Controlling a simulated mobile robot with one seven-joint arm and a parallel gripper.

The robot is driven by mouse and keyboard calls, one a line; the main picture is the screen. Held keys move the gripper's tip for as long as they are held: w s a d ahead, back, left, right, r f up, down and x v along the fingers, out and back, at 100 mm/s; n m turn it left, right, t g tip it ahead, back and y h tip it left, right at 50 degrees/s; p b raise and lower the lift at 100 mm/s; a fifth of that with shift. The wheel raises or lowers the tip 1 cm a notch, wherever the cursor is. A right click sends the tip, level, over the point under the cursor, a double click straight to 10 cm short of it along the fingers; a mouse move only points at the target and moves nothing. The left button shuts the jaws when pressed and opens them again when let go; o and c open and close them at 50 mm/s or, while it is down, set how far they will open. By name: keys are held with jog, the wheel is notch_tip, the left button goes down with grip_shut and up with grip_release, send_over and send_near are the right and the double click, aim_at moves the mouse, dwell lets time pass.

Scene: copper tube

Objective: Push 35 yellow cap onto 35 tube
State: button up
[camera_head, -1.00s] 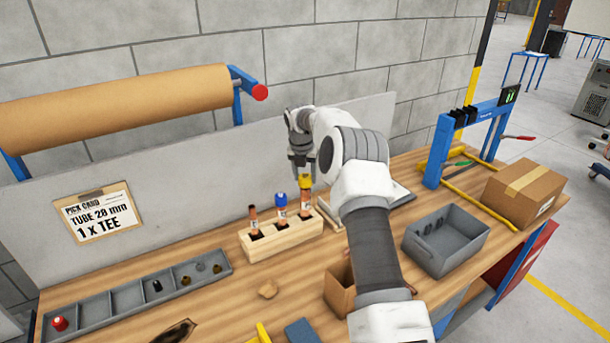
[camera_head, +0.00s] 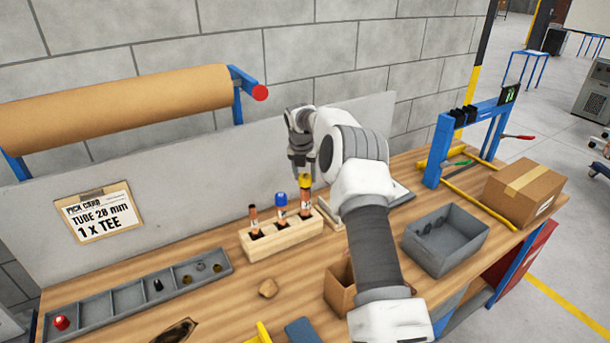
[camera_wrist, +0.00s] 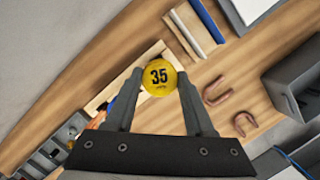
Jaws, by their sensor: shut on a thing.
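The yellow cap (camera_wrist: 158,77) shows the number 35 on its top in the wrist view. My gripper (camera_wrist: 157,88) has its two fingers on either side of the cap and is shut on it. In the head view the yellow cap (camera_head: 305,181) is at the top of the rightmost copper tube (camera_head: 306,203), just under my gripper (camera_head: 303,166). I cannot tell how deep the cap sits on the tube. The tube stands upright in the wooden block (camera_head: 283,239), beside a tube with a blue cap (camera_head: 281,200) and a bare shorter tube (camera_head: 254,220).
A grey compartment tray (camera_head: 130,296) with a red cap (camera_head: 60,323) and several small parts lies at the front left. A grey bin (camera_head: 446,239), a cardboard box (camera_head: 525,186) and a blue frame (camera_head: 470,135) stand to the right. A low wall runs behind the block.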

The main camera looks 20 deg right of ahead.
aim_at(304, 178)
jog(key=shift+f+b, duration=0.55)
jog(key=shift+f, duration=1.3)
jog(key=o, duration=1.4)
jog(key=shift+r, duration=0.1)
jog(key=b+v, duration=0.2)
jog(key=v, duration=1.5)
jog(key=shift+s+r, duration=0.1)
